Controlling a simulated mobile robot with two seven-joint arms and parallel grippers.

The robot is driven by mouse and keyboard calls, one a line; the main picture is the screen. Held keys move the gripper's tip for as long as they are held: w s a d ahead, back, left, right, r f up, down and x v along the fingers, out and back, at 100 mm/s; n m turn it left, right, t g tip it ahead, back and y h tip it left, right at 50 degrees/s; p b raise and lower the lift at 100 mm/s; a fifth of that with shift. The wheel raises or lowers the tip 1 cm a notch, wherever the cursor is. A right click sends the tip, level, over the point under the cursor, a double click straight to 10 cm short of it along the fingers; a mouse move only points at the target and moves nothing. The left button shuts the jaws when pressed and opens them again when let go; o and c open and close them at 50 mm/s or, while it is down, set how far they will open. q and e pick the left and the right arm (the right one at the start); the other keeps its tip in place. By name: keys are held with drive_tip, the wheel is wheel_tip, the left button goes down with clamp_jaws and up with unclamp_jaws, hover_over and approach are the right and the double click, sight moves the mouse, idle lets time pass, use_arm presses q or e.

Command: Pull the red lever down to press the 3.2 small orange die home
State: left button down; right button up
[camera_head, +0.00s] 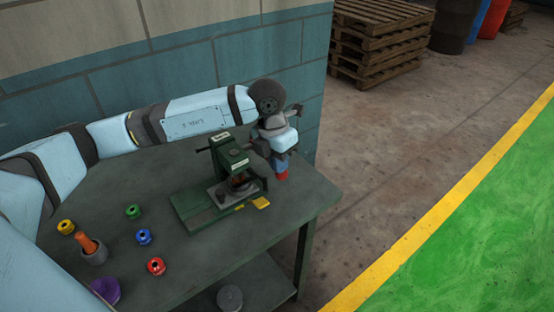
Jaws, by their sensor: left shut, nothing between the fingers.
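A green bench press (228,152) stands on the table on a green base (192,209). Under its head there is a dark brownish-orange part, too small and shaded to identify as the orange die. My left gripper (281,169) is shut and points down just right of the press head, near the table's far right edge. A small red end (281,176) shows at its tips; I cannot tell if it is the red lever or part of the gripper. The rest of the lever is not clearly seen. My right gripper is not in view.
Small yellow (66,227), green (133,211), blue (144,237) and red (156,266) pieces stand on the table's left part, with a grey cup (95,255) holding an orange-handled tool and a purple bowl (105,290). A teal wall (285,45) rises behind my left arm.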

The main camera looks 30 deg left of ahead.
use_arm(q)
drive_tip(key=shift+s+d+f, duration=0.1)
drive_tip(key=shift+f, duration=0.25)
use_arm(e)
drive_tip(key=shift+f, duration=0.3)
use_arm(q)
drive_tip(key=shift+s+f, duration=0.1)
drive_tip(key=shift+f, duration=0.05)
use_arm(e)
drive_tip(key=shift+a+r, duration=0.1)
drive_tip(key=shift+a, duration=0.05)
